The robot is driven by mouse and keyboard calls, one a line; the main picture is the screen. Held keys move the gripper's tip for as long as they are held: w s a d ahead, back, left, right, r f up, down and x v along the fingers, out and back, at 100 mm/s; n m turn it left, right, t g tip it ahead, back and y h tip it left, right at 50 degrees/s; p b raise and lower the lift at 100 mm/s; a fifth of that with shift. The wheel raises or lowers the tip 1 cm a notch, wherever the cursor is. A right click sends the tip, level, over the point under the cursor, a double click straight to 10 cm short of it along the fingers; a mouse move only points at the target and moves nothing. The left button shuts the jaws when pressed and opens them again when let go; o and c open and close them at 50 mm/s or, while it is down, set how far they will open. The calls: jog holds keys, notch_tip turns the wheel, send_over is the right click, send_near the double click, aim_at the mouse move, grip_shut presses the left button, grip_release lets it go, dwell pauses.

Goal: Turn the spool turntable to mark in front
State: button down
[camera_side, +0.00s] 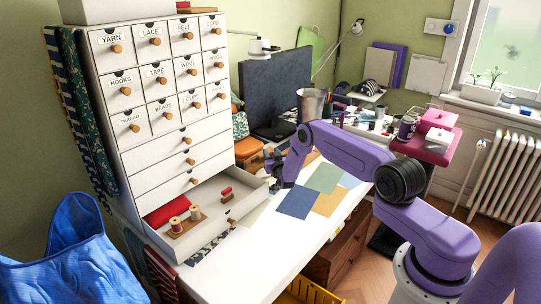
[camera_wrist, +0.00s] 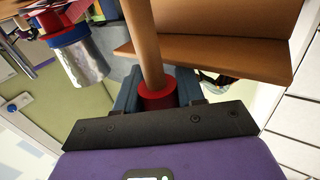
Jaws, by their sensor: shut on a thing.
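In the wrist view a round wooden post (camera_wrist: 146,40) with a red collar (camera_wrist: 157,95) stands between the dark blue fingers of my gripper (camera_wrist: 157,84). My gripper is shut on this post. A wooden board (camera_wrist: 235,58) lies beside the post; I cannot tell whether they join or whether it belongs to the spool turntable. In the side view my gripper (camera_side: 273,166) is at the back of the white desk, just right of the drawer cabinet. My arm hides much of what it holds. I cannot make out a mark.
An open drawer (camera_side: 222,229) holding spools juts out left of my gripper from the white cabinet (camera_side: 157,110). A metal cup (camera_side: 310,105) and dark monitor (camera_side: 283,88) stand behind. Flat coloured sheets (camera_side: 324,178) lie on the desk (camera_side: 255,262); its front is clear.

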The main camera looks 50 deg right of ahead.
jog(key=shift+s+d+m+g+h, duration=0.1)
jog(key=shift+s+m+g+h, duration=0.1)
jog(key=shift+m+g+h, duration=1.2)
jog(key=shift+h, duration=0.3)
jog(key=c, duration=1.1)
grip_release()
jog(key=shift+o, duration=0.2)
jog(key=shift+d, duration=0.1)
